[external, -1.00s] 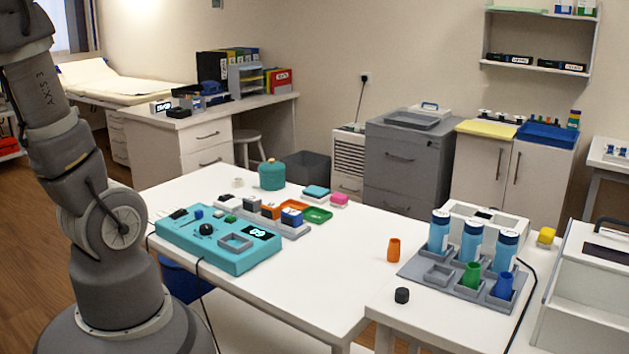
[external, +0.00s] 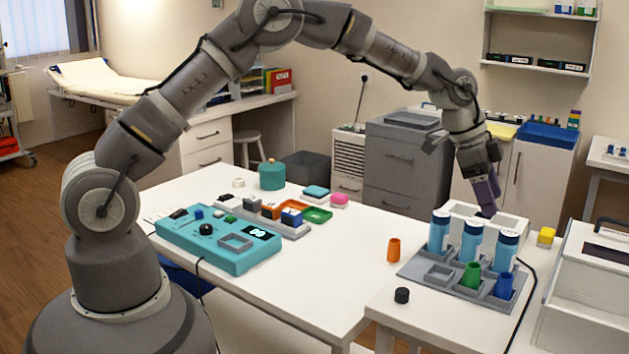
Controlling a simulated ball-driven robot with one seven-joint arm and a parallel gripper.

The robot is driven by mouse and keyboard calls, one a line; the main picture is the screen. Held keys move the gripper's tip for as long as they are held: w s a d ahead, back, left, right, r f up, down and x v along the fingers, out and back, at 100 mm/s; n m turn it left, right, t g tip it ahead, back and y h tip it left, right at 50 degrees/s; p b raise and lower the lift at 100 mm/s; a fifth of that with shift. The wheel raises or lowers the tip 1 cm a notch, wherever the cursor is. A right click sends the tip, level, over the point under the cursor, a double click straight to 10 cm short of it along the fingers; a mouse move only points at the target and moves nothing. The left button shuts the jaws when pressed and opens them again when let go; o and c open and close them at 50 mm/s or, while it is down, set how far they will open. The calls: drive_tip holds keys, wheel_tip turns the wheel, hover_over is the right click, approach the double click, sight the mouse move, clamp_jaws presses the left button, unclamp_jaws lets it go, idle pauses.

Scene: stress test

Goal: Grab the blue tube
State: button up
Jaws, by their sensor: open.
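A small blue tube (external: 503,286) stands upright in the front right slot of the grey rack (external: 418,277) on the right table. A green tube (external: 470,276) stands in the slot to its left. My gripper (external: 486,212) points down above and behind the back row, apart from the blue tube and holding nothing that I can see. Its fingers are small and dark here, and the gap between them is hard to see.
An orange tube (external: 393,250) and a black cap (external: 401,295) stand on the table left of the rack. A white box (external: 580,290) stands at the right, with a cable beside the rack. A turquoise panel (external: 215,241) lies on the left table.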

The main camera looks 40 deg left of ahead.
drive_tip(key=m+g, duration=0.2)
approach(509, 292)
drive_tip(key=x, duration=0.2)
drive_tip(key=b+x, duration=0.1)
drive_tip(key=x, duration=0.1)
drive_tip(key=b+x, duration=0.1)
drive_tip(key=x, duration=0.2)
drive_tip(key=shift+w+f, duration=0.15)
drive_tip(key=shift+w, duration=0.2)
drive_tip(key=shift+c, duration=0.3)
drive_tip(key=c, duration=1.1)
